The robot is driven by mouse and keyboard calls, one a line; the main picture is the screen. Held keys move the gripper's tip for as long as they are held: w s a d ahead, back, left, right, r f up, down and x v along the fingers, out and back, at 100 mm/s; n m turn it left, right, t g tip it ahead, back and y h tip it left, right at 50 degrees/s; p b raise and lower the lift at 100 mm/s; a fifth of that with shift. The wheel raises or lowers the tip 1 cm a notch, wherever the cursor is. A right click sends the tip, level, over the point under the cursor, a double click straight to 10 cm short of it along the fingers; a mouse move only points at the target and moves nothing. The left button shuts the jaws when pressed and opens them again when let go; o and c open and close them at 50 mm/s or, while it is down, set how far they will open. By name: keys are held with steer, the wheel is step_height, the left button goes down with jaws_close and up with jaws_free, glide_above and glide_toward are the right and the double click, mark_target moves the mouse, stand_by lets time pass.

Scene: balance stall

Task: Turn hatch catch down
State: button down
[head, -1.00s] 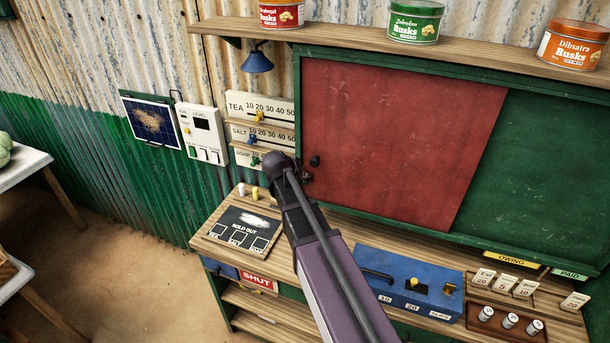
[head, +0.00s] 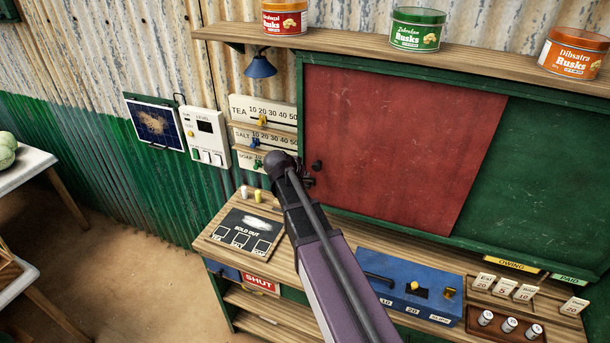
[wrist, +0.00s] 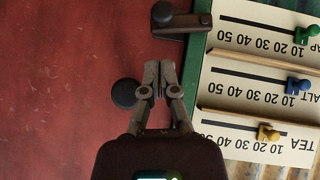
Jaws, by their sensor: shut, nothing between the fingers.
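The hatch catch (wrist: 185,22) is a dark grey bar with a round pivot on the red hatch panel (wrist: 60,60). In the upside-down wrist view it lies level across the panel's edge, its bar pointing right. My gripper (wrist: 161,66) is shut and empty, its fingertips a short way below the catch in that view, apart from it in the picture. A round dark knob (wrist: 124,93) sits left of the fingers; it also shows in the head view (head: 317,166). In the head view my arm hides most of the catch (head: 308,182).
Price boards (wrist: 260,85) with small sliders stand beside the hatch edge. Below the hatch, the counter (head: 340,222) holds a sold-out board (head: 243,228) and a blue cash box (head: 390,275). A lamp (head: 260,66) hangs above the boards. Tins stand on the top shelf (head: 340,40).

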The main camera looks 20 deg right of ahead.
steer(key=w+r+p+v, duration=0.1)
steer(key=p+v, duration=0.8)
steer(key=v, duration=0.3)
steer(key=shift+w+d, duration=0.15)
steer(key=shift+d, duration=0.15)
stand_by(0.4)
steer(key=s+f+n+g+y+b, duration=0.3)
steer(key=s+f+b, duration=0.6)
steer(key=f, duration=0.3)
steer(key=s+a+f+n+g+y+b, duration=0.1)
steer(key=s+f+n+g+y+b, duration=0.2)
steer(key=s+f+b, duration=0.7)
step_height(320, 180, down, 3)
steer(key=shift+s+r+n+y, duration=0.25)
steer(key=shift+s+n+y, duration=0.05)
steer(key=shift+s+y, duration=0.2)
